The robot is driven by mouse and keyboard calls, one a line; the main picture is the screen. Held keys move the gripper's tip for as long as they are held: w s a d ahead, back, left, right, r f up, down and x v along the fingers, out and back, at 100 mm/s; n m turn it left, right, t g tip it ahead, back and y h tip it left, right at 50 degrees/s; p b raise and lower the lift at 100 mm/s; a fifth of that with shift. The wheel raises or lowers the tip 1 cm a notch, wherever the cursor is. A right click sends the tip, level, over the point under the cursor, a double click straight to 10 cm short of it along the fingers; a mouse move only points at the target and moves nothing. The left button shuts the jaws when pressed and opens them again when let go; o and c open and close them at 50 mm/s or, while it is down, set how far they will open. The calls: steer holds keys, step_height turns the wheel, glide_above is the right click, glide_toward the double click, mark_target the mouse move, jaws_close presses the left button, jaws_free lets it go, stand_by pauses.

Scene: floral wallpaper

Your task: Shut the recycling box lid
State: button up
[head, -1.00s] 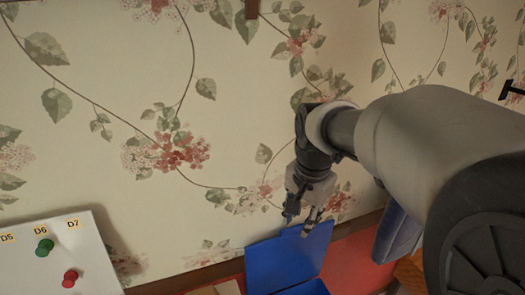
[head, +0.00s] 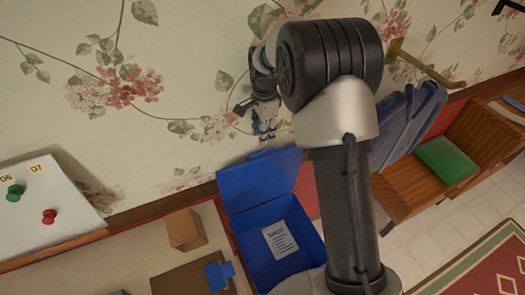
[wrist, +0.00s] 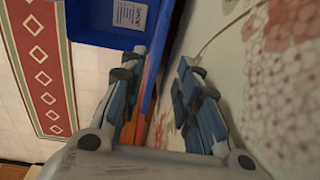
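The blue recycling box (head: 248,250) is in the lower middle of the head view, with a white printed sheet (head: 280,240) showing on it. Its blue lid (head: 258,178) stands open, raised toward the wall. My gripper (head: 265,132) is just above the lid's upper edge, near the wallpaper; I cannot tell if it touches the lid. In the wrist view my gripper (wrist: 163,60) has its fingers apart. Blue surfaces of the box (wrist: 95,20) and the printed sheet (wrist: 130,14) lie beyond the left finger. The arm hides part of the box's right side.
A white board with pins (head: 45,205) is at the left. A brown carton (head: 185,230) stands left of the box. A wooden bench (head: 470,150) with a green item (head: 447,160) is at the right. A patterned rug (head: 485,265) lies on the floor.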

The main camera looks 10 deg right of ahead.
mark_target(262, 151)
steer(key=f, duration=0.6)
steer(key=f+b, duration=0.1)
steer(key=f, duration=0.3)
steer(key=shift+w, duration=0.25)
jaws_close()
